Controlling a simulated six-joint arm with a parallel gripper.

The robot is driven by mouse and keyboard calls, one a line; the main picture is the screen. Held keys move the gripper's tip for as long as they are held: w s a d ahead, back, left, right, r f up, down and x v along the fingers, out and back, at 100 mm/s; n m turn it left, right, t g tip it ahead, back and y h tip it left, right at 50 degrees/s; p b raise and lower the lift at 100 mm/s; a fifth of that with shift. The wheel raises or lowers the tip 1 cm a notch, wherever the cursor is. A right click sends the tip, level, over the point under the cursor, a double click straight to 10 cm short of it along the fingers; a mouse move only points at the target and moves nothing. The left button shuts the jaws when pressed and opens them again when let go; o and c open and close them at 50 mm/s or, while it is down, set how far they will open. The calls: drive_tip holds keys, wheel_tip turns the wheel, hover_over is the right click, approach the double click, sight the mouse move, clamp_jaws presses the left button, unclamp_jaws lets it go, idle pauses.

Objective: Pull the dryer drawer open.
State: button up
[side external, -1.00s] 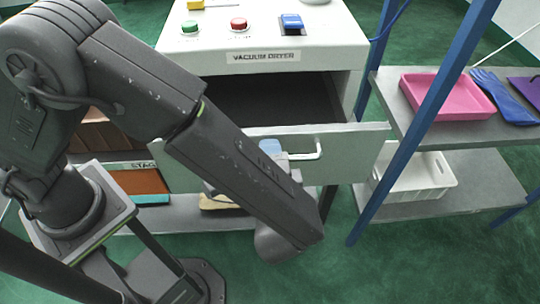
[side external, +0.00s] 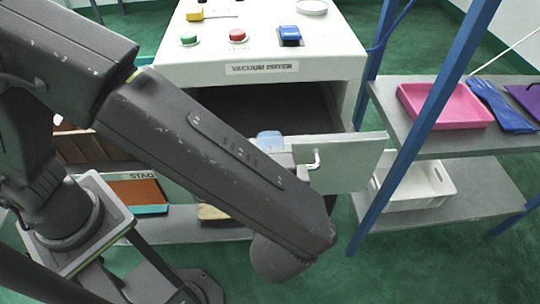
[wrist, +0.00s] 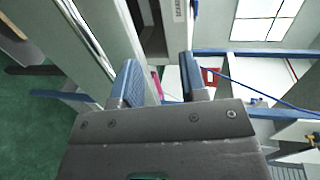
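The vacuum dryer (side external: 350,62) is a white cabinet. Its drawer (side external: 352,160) stands well open, with a dark gap behind its front panel. The pale bar handle (side external: 317,160) on the front shows only at its right end; my arm hides the rest. My gripper's light blue fingertip (side external: 270,139) shows above the arm, near the top of the drawer front and left of the visible handle end. In the wrist view, my gripper (wrist: 158,80) has its two blue fingers apart, with no handle visible between them. The drawer front (wrist: 112,30) runs beside the left finger there.
Red (side external: 238,36) and green (side external: 189,38) buttons and a blue switch (side external: 290,34) sit on the dryer top. At right, a blue-posted rack holds a pink tray (side external: 445,108), blue gloves (side external: 503,108) and a white crate (side external: 425,190). Green floor lies clear in front.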

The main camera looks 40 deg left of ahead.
wheel_tip(320, 180, up, 8)
drive_tip(key=g+h, duration=0.9)
drive_tip(key=x, duration=0.9)
drive_tip(key=s+x, duration=0.1)
drive_tip(key=x, duration=0.4)
drive_tip(key=shift+d, duration=0.2)
clamp_jaws()
